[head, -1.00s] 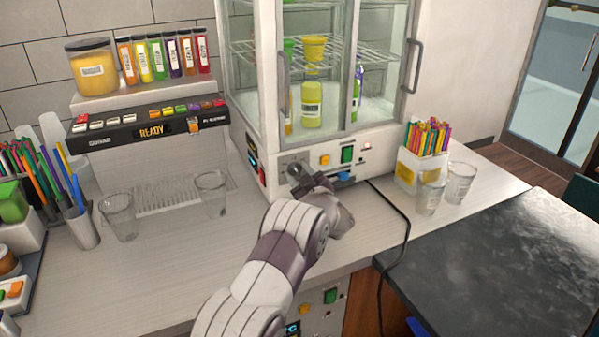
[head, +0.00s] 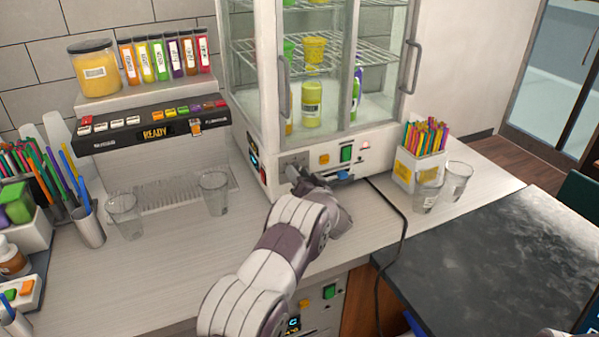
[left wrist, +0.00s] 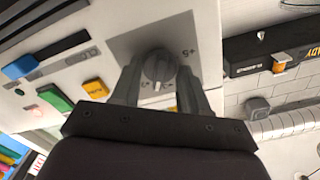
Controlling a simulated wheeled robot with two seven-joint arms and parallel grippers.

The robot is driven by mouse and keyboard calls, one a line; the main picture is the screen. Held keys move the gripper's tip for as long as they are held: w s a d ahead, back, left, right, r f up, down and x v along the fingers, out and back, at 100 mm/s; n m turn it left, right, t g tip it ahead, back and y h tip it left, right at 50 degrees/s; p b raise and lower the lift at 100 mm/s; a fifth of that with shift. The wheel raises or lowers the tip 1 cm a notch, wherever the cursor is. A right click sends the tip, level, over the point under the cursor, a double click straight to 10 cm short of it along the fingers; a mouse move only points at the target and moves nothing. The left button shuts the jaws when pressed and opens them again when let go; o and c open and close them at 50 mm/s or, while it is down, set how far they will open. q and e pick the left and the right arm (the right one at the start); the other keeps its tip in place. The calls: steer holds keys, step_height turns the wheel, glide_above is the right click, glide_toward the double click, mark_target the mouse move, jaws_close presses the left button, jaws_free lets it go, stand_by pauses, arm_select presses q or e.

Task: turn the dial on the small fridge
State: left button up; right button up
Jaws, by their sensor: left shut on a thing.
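The small fridge (head: 375,150) stands on the counter, with glass doors and a white control panel along its bottom. Its grey dial (left wrist: 159,66) shows in the left wrist view on a grey plate with markings around it. My left gripper (left wrist: 160,85) has one finger on each side of the dial and is shut on it. In the head view my left gripper (head: 302,180) is at the left part of the panel, and the hand hides most of the dial. My right gripper is not in view.
Yellow (head: 323,159) and green (head: 346,153) buttons and a blue lever (head: 343,175) sit right of the dial. Two clear cups (head: 125,216) (head: 214,193) stand left on the counter. A white straw holder (head: 418,170) and a black cable (head: 400,225) are to the right.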

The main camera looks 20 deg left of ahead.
arm_select(q)
steer(key=shift+m+p, duration=0.5)
steer(key=shift+m, duration=1.5)
steer(key=shift+f, duration=0.1)
steer(key=o, duration=1.1)
steer(key=shift+c, duration=0.2)
steer(key=b+v, duration=0.2)
steer(key=v, duration=1)
steer(key=shift+s+d+b, duration=0.2)
steer(key=shift+d+b, duration=0.1)
steer(key=shift+b, duration=0.05)
